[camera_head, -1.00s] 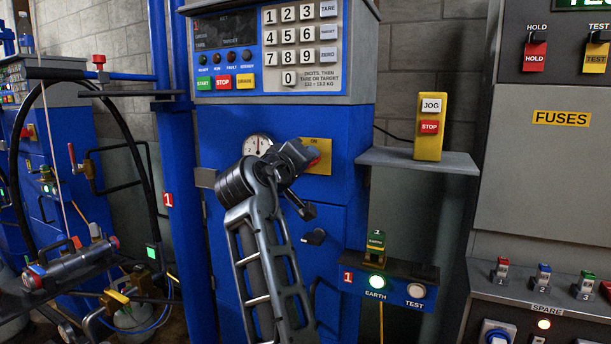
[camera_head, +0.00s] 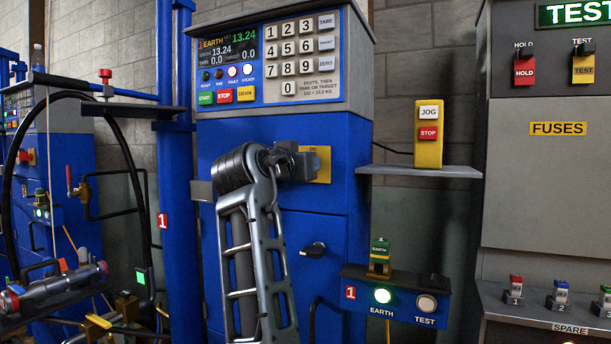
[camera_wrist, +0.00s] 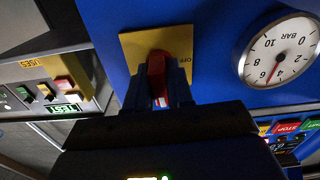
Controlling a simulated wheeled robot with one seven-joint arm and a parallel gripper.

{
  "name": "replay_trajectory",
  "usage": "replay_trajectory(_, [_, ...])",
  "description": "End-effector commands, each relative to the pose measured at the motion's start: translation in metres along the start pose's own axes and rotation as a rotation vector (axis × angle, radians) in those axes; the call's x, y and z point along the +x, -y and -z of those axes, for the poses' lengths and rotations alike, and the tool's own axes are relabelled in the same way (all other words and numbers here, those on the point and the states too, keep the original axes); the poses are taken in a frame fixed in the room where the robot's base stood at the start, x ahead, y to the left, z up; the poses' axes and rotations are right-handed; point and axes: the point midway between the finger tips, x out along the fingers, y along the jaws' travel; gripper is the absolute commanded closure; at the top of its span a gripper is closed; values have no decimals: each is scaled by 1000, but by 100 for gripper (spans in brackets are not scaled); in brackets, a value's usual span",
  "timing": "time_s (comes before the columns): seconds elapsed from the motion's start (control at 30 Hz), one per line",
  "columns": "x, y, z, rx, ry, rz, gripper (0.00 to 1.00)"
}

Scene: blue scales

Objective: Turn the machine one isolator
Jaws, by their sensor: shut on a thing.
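The isolator is a red handle (camera_wrist: 158,75) on a yellow plate (camera_wrist: 131,53) on the front of the blue machine one. Its plate also shows in the head view (camera_head: 322,172), marked ON at the top. In the wrist view the handle stands along the picture's vertical, and OFF is read at the plate's right edge. My gripper (camera_wrist: 161,88) is shut on the handle, one finger on each side. In the head view my gripper (camera_head: 302,165) hides the handle. The machine's display (camera_head: 229,48) is lit and reads EARTH and 13.24.
A round pressure gauge (camera_wrist: 280,50) sits beside the plate. A black door handle (camera_head: 313,249) is below it. The EARTH and TEST box (camera_head: 398,297), with a green light, and the shelf (camera_head: 420,171) with a yellow JOG/STOP box (camera_head: 429,135) stick out at the right.

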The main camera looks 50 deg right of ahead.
Motion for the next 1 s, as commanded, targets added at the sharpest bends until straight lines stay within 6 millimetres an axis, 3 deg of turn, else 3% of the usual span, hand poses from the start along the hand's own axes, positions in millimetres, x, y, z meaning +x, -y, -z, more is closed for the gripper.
replay_trajectory(0.7, [0,0,-2,76,4,0,100])
replay_trajectory(0.73, [0,0,-2,76,4,0,77])
replay_trajectory(0.93, [0,0,-1,76,3,0,58])
replay_trajectory(1.0, [0,0,-1,76,2,0,57])
